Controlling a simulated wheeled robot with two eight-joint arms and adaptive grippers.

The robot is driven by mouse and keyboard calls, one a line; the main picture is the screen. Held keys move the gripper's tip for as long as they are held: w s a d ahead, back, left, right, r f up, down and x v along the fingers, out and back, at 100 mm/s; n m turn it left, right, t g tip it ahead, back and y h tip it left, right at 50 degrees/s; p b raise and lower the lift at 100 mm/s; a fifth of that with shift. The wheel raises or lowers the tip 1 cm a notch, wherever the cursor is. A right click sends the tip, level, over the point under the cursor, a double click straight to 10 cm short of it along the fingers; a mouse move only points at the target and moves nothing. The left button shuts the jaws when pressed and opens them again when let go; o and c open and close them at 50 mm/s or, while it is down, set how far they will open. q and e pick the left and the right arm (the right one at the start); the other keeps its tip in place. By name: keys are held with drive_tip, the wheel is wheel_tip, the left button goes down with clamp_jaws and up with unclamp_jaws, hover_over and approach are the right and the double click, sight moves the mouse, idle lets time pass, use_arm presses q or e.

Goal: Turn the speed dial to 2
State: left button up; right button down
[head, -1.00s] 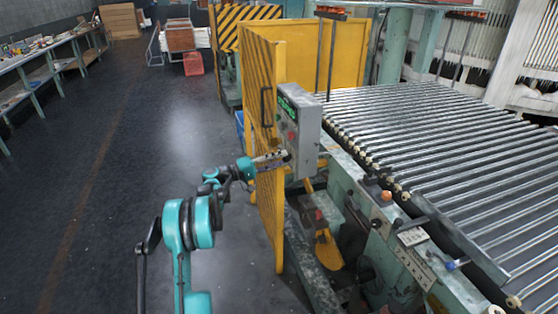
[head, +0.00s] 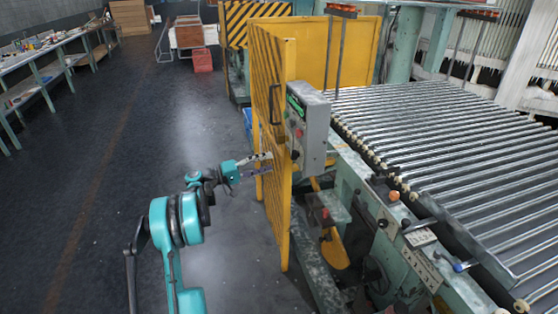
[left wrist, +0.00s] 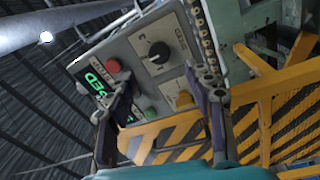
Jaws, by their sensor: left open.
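The grey control box (head: 315,130) is fixed at the yellow gate. In the left wrist view its panel (left wrist: 135,38) carries a round black dial (left wrist: 159,52) with a white pointer mark, beside printed markings too small to read surely. The dial's mark points toward the lower left of that picture. My left gripper (head: 270,162) is open and empty, left of the box and apart from it. In the left wrist view its two fingers (left wrist: 158,75) stand either side of the panel, with the dial between and beyond the tips. My right gripper is out of view.
The yellow gate (head: 272,200) stands close to my left gripper. A roller conveyor (head: 430,150) lies right; open floor (head: 110,200) lies left.

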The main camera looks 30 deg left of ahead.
use_arm(q)
drive_tip(key=shift+v, duration=1.75)
drive_tip(key=w+d+r+g+y, duration=0.1)
drive_tip(key=d+r+g+y, duration=0.2)
drive_tip(key=d, duration=1.3)
drive_tip(key=s+d+m+g+y, duration=0.15)
drive_tip(key=s+d+g, duration=0.35)
drive_tip(key=d, duration=0.6)
drive_tip(key=s+d+f+m+y, duration=0.2)
drive_tip(key=s, duration=0.6)
drive_tip(key=s+d+f+m+y, duration=0.2)
drive_tip(key=s+d+f, duration=0.1)
drive_tip(key=s, duration=0.5)
drive_tip(key=s+d+f+m+y, duration=0.2)
drive_tip(key=s+d+f+y, duration=0.1)
drive_tip(key=s, duration=0.5)
drive_tip(key=shift+s, duration=0.15)
drive_tip(key=shift+d, duration=0.1)
